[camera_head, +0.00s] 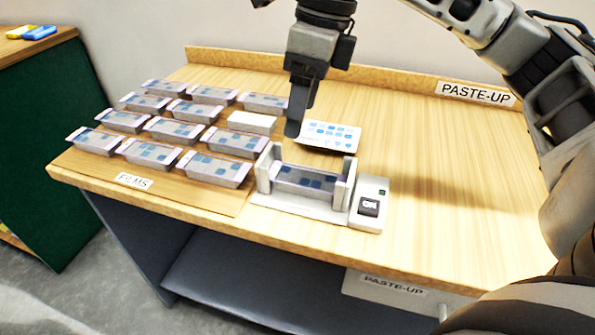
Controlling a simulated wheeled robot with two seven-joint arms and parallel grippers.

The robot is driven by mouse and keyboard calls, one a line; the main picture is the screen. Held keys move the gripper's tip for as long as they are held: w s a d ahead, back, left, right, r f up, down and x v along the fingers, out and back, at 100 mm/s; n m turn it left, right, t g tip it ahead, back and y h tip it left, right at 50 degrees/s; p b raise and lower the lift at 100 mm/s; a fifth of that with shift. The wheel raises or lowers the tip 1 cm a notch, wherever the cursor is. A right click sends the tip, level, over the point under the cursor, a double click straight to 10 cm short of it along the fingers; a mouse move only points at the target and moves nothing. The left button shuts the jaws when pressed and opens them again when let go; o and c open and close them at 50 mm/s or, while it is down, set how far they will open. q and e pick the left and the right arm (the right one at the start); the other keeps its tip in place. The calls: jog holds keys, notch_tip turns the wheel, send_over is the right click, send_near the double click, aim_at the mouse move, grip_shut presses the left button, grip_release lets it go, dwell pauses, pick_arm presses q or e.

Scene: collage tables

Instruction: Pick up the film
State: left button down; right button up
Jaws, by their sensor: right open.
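Several translucent grey films with blue squares (232,142) lie in rows on the board labelled FILMS (210,196) at the left of the wooden table. One more film (304,180) sits between the two uprights of a white device (263,178) at the table's front middle. My right gripper (293,130) points down above the table, behind the device and just right of the films. It is open, with nothing visible in it; its fingers overlap in this view. It appears apart from the films. My left gripper is out of view.
A white block (252,122) lies among the films. A white card with blue marks (328,136) lies behind the device. A switch box (369,203) adjoins the device at right. The table's right half (450,200) is clear. A raised back edge carries a PASTE-UP sign (476,93).

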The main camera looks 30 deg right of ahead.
jog(key=d+r+h, duration=0.1)
jog(key=d, duration=0.2)
send_over(307, 177)
jog(key=shift+m+t, duration=0.3)
jog(key=shift+m, duration=0.1)
jog(key=f, duration=0.6)
jog(key=s+f+b, duration=0.1)
jog(key=f, duration=0.2)
jog(key=shift+f, duration=0.1)
jog(key=shift+w+d+f, duration=0.1)
jog(key=shift+w+f, duration=0.15)
jog(key=shift+f, duration=1.3)
jog(key=shift+w+f, duration=0.2)
jog(key=shift+f, duration=1.3)
jog(key=c, duration=1)
jog(key=shift+c, duration=0.2)
